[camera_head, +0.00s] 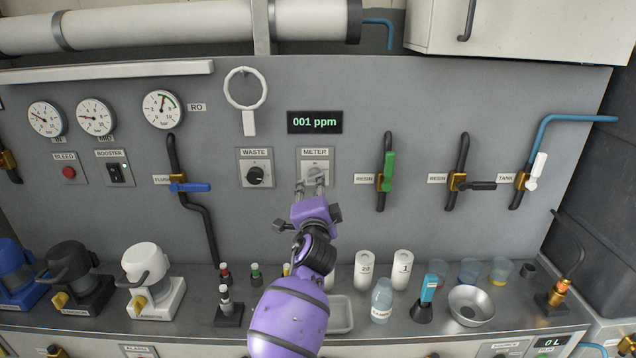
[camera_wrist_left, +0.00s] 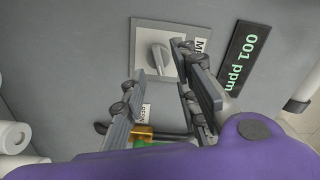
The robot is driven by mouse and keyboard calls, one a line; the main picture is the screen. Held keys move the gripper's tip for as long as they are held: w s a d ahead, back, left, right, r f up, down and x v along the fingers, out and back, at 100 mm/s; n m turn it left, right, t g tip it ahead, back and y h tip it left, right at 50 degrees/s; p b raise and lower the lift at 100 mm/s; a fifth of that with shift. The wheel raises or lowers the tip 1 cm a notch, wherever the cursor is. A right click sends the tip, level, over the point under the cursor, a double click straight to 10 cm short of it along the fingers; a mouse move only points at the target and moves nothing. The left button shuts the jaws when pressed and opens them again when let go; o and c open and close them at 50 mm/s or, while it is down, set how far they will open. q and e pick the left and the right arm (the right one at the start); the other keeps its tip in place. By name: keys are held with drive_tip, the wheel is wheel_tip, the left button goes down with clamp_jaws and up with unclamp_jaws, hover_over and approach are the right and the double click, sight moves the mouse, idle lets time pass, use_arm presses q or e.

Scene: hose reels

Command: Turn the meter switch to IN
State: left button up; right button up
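The meter switch is a light grey knob (camera_head: 316,173) on a pale plate labelled METER (camera_head: 326,165) on the grey panel. In the left wrist view the knob (camera_wrist_left: 160,61) shows a raised bar handle, and my left gripper (camera_wrist_left: 158,63) has its two fingers spread on either side of it. I cannot tell whether they touch it. In the head view my purple left gripper (camera_head: 310,185) reaches up to the plate and partly covers its lower part. The switch's position markings are too small or hidden to read. My right gripper is not in view.
A display (camera_head: 315,122) above the switch reads 001 ppm. The WASTE switch (camera_head: 255,175) with a black knob is to the left. A green-handled valve (camera_head: 388,168) is to the right. Bottles and cups stand on the counter (camera_head: 400,325) below.

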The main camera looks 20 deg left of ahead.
sight(314, 180)
use_arm(q)
drive_tip(key=x, duration=0.4)
drive_tip(key=shift+w+a+f, duration=0.1)
drive_tip(key=shift+w+f, duration=0.15)
drive_tip(key=shift+w+r, duration=0.1)
drive_tip(key=shift+w, duration=0.15)
drive_tip(key=shift+a, duration=0.1)
drive_tip(key=shift+c, duration=0.4)
clamp_jaws()
